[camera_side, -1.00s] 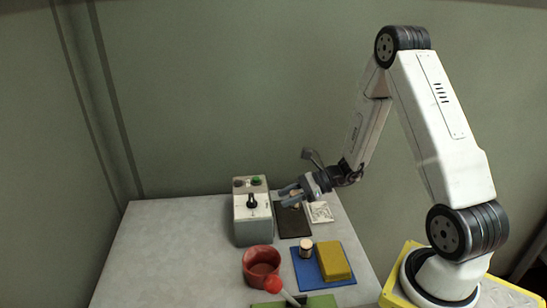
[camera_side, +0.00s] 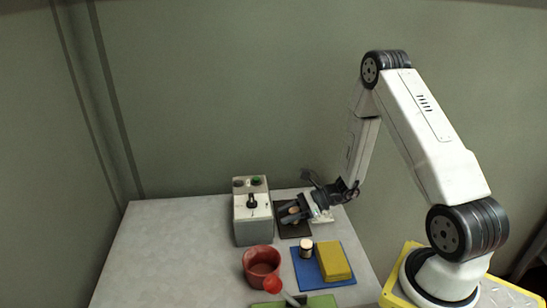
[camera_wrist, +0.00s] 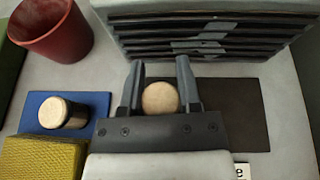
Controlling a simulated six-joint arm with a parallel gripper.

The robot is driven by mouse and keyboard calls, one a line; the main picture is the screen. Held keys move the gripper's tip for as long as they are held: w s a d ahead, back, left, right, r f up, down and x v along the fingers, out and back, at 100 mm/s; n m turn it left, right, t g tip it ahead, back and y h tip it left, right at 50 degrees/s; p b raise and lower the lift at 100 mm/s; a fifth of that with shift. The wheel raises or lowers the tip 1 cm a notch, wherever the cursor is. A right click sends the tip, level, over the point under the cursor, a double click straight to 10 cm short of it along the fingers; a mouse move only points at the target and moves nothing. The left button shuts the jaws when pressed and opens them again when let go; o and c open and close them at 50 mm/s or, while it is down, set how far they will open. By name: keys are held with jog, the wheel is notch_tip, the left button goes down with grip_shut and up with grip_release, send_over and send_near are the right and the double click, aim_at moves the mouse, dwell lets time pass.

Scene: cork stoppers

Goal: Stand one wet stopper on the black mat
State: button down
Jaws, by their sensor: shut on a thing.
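My gripper (camera_side: 288,214) is low over the black mat (camera_side: 304,233), with its fingers pointing left. In the wrist view, the jaws (camera_wrist: 160,88) are shut on a cork stopper (camera_wrist: 160,98), whose round pale top faces the camera. The black mat (camera_wrist: 240,115) shows to the right of and behind the fingers. I cannot tell whether the held stopper touches the mat. A second stopper (camera_side: 306,249) with a pale top and dark side stands on the blue mat (camera_side: 305,273); the wrist view shows it too (camera_wrist: 64,113).
A grey box with knobs (camera_side: 253,222) stands close left of the black mat. A yellow sponge (camera_side: 333,261) lies on the blue mat. A red cup (camera_side: 261,268), a red-ended tool (camera_side: 272,286) and a green mat (camera_side: 322,302) are in front. The left table is clear.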

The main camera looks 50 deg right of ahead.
jog(key=shift+f, duration=0.55)
jog(key=shift+f, duration=0.1)
jog(key=shift+c, duration=1.5)
grip_release()
jog(key=shift+v, duration=6.05)
jog(key=shift+a, duration=0.15)
